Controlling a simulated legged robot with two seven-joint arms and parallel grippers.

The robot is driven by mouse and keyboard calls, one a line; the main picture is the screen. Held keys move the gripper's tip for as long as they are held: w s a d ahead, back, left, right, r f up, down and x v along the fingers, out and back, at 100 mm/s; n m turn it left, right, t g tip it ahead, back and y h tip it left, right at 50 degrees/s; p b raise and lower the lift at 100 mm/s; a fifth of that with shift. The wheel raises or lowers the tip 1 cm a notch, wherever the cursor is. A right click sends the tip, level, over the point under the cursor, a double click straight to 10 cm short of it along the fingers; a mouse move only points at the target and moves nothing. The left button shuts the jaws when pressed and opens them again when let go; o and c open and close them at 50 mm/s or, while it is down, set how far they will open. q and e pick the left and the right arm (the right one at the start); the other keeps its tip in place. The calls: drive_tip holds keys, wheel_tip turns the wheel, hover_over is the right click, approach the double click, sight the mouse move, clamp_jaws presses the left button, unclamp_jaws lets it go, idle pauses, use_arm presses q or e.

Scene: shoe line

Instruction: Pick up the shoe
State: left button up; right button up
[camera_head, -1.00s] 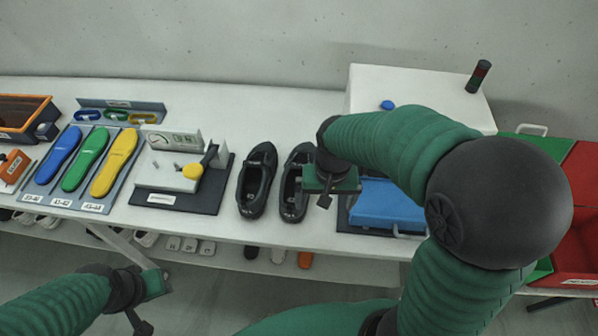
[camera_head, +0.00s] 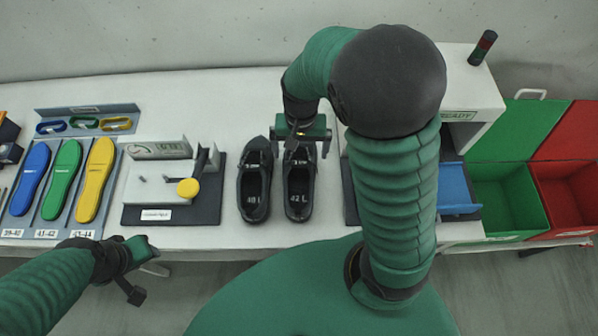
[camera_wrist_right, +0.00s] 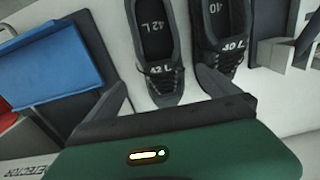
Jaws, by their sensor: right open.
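Two black lace-up shoes lie side by side on the white table, toes toward the wall. The left shoe (camera_head: 254,190) is marked 40 L. The right shoe (camera_head: 299,190) is marked 42 L; it also shows in the right wrist view (camera_wrist_right: 157,50).
Left of the shoes is a gauge device (camera_head: 170,185) with a yellow knob, then blue, green and yellow insoles (camera_head: 95,180). On the right are a blue tray (camera_head: 457,190), partly behind my arm, a white READY box (camera_head: 470,85), and green (camera_head: 505,195) and red (camera_head: 565,190) bins.

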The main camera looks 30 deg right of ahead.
sight(299, 162)
wheel_tip(299, 162, down, 9)
drive_tip(key=shift+a+f, duration=0.1)
drive_tip(key=shift+a, duration=0.05)
drive_tip(key=shift+f, duration=0.45)
drive_tip(key=shift+c, duration=1.4)
drive_tip(key=c, duration=1.4)
